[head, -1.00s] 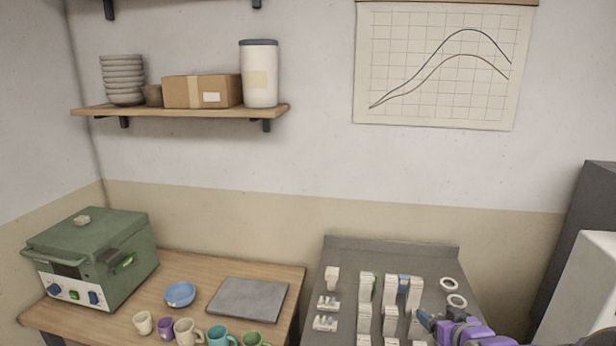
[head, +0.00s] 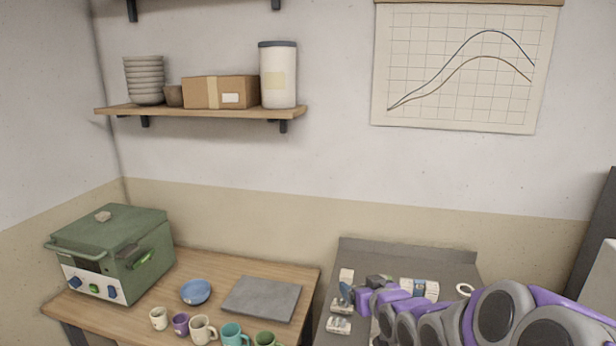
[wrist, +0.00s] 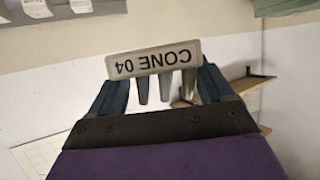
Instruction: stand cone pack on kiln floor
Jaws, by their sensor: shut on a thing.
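My gripper (wrist: 160,85) is shut on a cone pack (wrist: 153,60) in the wrist view. The pack is a pale bar marked "CONE 04", which reads upside down there, with several grey cones pointing down in the picture between the blue fingers. The green kiln (head: 118,252) stands at the left end of the wooden table. Its lid (head: 108,228) looks shut and its floor is hidden.
Two other cone packs (head: 338,325) lie on the grey table (head: 400,250), near white blocks partly hidden by my arm. On the wooden table (head: 210,266) are a blue bowl (head: 196,291), a grey slab (head: 262,298) and a row of cups (head: 202,329) in front.

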